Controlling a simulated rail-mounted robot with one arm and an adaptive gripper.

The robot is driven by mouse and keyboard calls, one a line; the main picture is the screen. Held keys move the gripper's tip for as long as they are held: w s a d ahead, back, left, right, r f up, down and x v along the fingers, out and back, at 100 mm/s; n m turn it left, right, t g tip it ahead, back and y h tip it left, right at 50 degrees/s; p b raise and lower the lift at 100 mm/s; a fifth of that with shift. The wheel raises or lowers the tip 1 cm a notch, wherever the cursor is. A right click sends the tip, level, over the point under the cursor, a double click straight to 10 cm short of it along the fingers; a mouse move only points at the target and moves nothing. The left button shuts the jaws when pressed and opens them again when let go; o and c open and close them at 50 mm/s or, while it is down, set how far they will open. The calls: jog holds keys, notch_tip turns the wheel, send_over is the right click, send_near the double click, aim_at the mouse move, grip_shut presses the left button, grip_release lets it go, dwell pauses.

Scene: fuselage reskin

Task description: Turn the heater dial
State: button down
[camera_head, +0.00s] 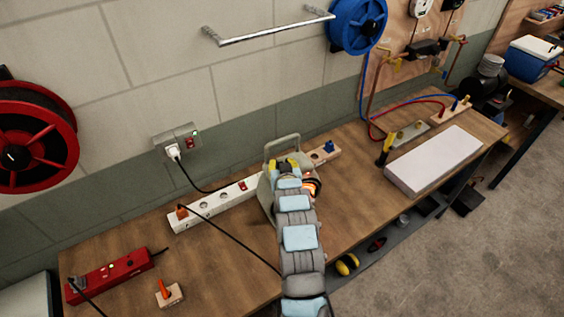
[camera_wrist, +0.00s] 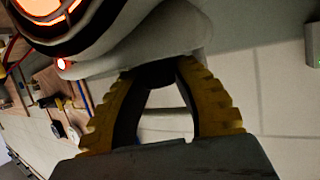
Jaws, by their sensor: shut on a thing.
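The heater (camera_head: 266,196) is a pale beige unit with a carrying handle on top, standing on the wooden workbench. Its orange glow shows at its right side. In the wrist view the heater's pale body (camera_wrist: 178,32) fills the upper part, with the glowing element and a small lit red-orange light at the upper left. My gripper (camera_head: 288,166) is at the top of the heater, below the handle. In the wrist view the yellow fingers of my gripper (camera_wrist: 168,68) converge at the heater's edge, shut on the dial, which is mostly hidden between the tips.
A white power strip (camera_head: 213,204) with plugs and cables lies behind the heater. A red power box (camera_head: 112,276) and a small wooden block (camera_head: 170,296) with an orange lever lie at left. A white box (camera_head: 433,160) stands at right. The bench front is clear around my arm.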

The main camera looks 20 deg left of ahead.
jog(key=shift+f+n+g+y+b, duration=0.3)
jog(key=shift+n+y+b, duration=0.2)
jog(key=shift+b, duration=0.35)
jog(key=n+y+b, duration=0.1)
jog(key=b, duration=0.1)
jog(key=shift+g+b, duration=0.35)
jog(key=shift+g, duration=0.05)
jog(key=shift+r+n+y+b, duration=0.1)
jog(key=shift+n+y+b, duration=0.3)
jog(key=shift+b, duration=0.25)
jog(key=shift+r+g+b, duration=0.15)
jog(key=shift+g+b, duration=0.25)
jog(key=shift+g, duration=0.1)
jog(key=c, duration=1)
grip_release()
jog(key=shift+c, duration=0.2)
jog(key=v, duration=1.2)
